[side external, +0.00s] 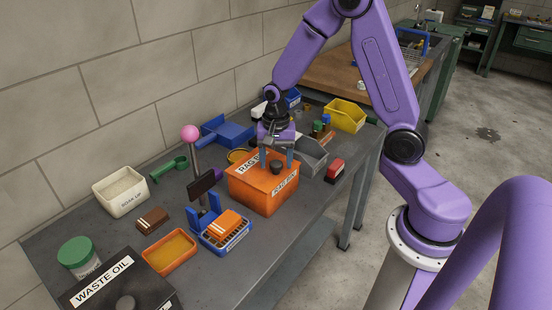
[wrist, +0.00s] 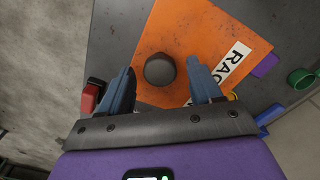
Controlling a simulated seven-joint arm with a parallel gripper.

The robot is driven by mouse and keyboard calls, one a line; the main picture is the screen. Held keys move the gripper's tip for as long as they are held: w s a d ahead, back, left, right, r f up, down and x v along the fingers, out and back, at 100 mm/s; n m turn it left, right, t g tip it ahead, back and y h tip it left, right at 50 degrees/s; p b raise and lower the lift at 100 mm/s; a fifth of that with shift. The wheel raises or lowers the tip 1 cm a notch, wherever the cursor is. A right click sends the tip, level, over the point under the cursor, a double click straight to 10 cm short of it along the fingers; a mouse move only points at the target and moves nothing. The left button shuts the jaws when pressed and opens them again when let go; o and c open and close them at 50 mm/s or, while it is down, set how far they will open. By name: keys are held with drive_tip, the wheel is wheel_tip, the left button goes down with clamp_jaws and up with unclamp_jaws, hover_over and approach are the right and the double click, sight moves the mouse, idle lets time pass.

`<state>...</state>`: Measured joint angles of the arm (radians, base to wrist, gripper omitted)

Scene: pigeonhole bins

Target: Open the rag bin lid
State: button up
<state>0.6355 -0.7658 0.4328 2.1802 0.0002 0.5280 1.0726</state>
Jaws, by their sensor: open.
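The orange rag bin (side external: 262,195) stands on the grey bench with its lid on. A dark round knob (side external: 276,167) sits on top of the lid; it also shows in the wrist view (wrist: 160,69). Labels on the bin read as rags, partly hidden. My gripper (side external: 277,158) is open above the lid, pointing down. In the wrist view its two blue fingers (wrist: 164,88) lie to the left and right of the knob, with gaps on both sides. Whether the fingertips are down to the knob's height is hard to tell.
A black waste oil bin (side external: 118,285) stands at the near left. A blue-and-orange tray (side external: 225,230) sits close beside the rag bin. A grey open bin (side external: 312,155), a red block (side external: 335,170) and a yellow bin (side external: 345,115) stand behind it to the right.

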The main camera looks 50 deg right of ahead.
clamp_jaws()
drive_tip(key=shift+r, duration=0.1)
drive_tip(key=shift+w, duration=0.1)
